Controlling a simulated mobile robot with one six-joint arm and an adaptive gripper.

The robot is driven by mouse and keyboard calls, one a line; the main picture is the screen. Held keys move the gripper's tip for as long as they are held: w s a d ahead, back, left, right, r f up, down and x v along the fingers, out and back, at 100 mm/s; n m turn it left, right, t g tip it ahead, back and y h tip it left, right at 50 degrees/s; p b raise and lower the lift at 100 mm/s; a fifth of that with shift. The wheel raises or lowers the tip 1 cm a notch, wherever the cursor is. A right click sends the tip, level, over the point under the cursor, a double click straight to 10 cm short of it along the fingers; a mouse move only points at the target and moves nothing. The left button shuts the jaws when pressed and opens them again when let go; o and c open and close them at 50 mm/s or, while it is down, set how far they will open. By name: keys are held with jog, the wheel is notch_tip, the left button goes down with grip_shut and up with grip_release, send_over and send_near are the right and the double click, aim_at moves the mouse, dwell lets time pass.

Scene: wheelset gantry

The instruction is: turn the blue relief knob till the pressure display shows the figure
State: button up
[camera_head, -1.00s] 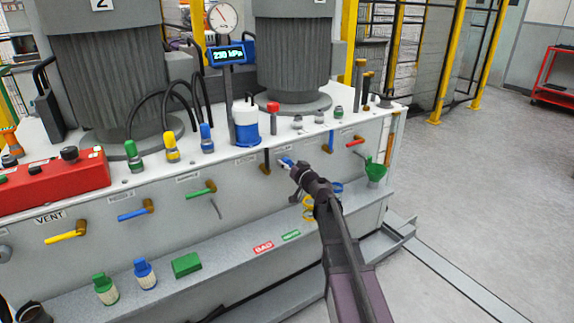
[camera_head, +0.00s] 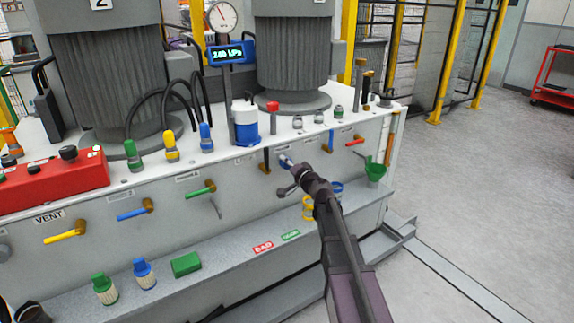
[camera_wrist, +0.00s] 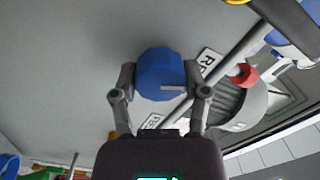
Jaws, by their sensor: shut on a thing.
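The blue relief knob (camera_wrist: 158,72) sits between the two fingers of my gripper (camera_wrist: 163,84) in the wrist view, one finger on each side. A pale mark shows on its face. In the head view the knob (camera_head: 285,162) is a small blue spot on the front panel, mostly hidden by my gripper (camera_head: 289,174), which is shut on it. The pressure display (camera_head: 230,53) is a blue box on a post with pale lit figures. It seems to read 160 or 180 kPa; the middle digit is unclear.
A round dial gauge (camera_head: 222,17) stands above the display. Coloured valve handles, such as the green one (camera_head: 200,190), stick out of the panel left of my gripper, and a red one (camera_head: 355,142) to the right. Open floor lies right.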

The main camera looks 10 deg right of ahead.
jog(key=m, duration=0.7)
jog(key=shift+w+m, duration=0.1)
jog(key=shift+m, duration=0.2)
jog(key=m, duration=0.6)
dwell(0.3)
jog(key=o, duration=1.1)
jog(key=shift+o, duration=0.2)
jog(key=v, duration=0.7)
jog(key=shift+s, duration=0.35)
jog(key=shift+a, duration=0.1)
